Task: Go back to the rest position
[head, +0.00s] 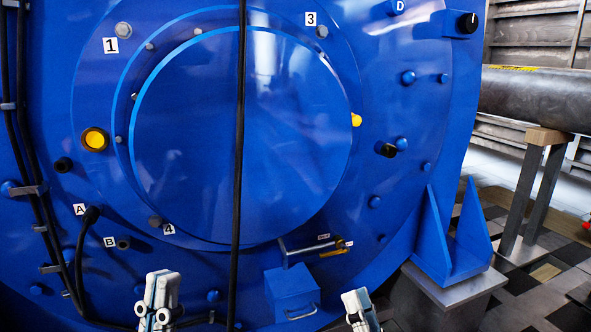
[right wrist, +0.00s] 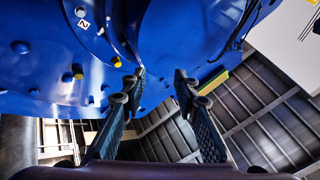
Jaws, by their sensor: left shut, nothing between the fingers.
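My left gripper (head: 158,285) is at the bottom of the head view, left of the middle. Its fingers are together with nothing between them. My right gripper (head: 357,300) is at the bottom, right of the middle, only partly in view. In the right wrist view my right gripper (right wrist: 160,85) has its two fingers well apart and nothing between them. Both grippers appear in front of the large blue motor housing (head: 300,170), which carries a round cover. The right wrist view also shows the blue housing (right wrist: 50,70) beyond the fingers.
A black cable (head: 239,140) hangs down across the cover. A cable ends at the plug by label A (head: 79,209). A blue box with a handle (head: 291,290) is low on the housing. A blue bracket (head: 450,255) and a metal shaft (head: 540,98) are at the right.

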